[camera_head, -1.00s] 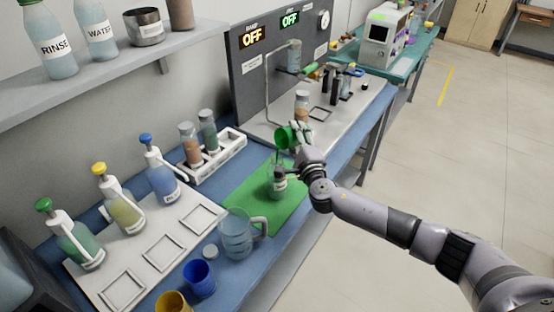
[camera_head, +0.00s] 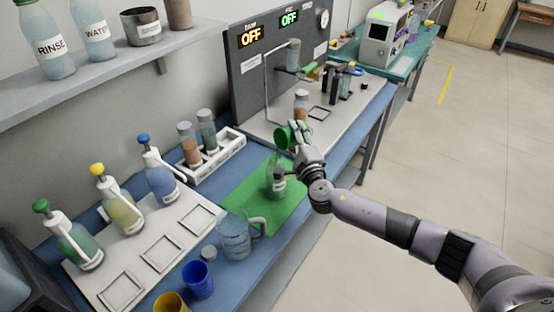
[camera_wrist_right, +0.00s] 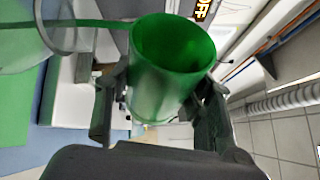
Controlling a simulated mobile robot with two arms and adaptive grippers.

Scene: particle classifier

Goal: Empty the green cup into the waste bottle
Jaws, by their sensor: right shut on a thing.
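The green cup (camera_head: 283,138) is in my right gripper (camera_head: 299,136), tipped over to the left above the bottle. In the right wrist view the green cup (camera_wrist_right: 172,62) sits between the two fingers of my right gripper (camera_wrist_right: 160,105). A thin green stream runs from its rim toward the clear glass of the bottle (camera_wrist_right: 60,40) at the upper left. The waste bottle (camera_head: 277,183), clear with a label, stands upright on the green mat (camera_head: 240,198), below the cup. How much liquid is left in the cup cannot be told. My left gripper is not in view.
A clear jug (camera_head: 236,236) and blue cup (camera_head: 198,279) stand nearer the front. Pump bottles (camera_head: 158,175) stand on the left tray. A rack (camera_head: 215,158) with two vials is behind the mat. A grey panel (camera_head: 255,90) rises at the back.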

